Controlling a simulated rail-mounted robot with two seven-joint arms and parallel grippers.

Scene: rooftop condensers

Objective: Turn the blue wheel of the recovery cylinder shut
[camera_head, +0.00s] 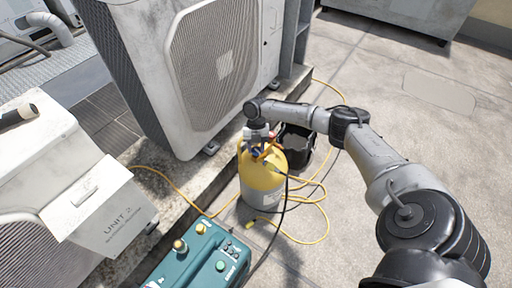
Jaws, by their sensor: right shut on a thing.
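The recovery cylinder (262,183) has a yellow top and a grey body. It stands upright on the concrete at the middle of the view. A little of its blue wheel (257,153) shows at the top, among the fittings and mostly hidden by my gripper. My right gripper (259,141) reaches down onto the top of the cylinder from above and is shut on the blue wheel. The fingertips are small and partly hidden, so the wheel's angle cannot be made out. My left gripper is not in view.
A teal machine (190,263) stands in front of the cylinder. Yellow hoses (322,222) and a black one loop around it. A black bucket (296,157) is close behind, beneath my arm. A large condenser (178,70) stands behind left. Open concrete lies right.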

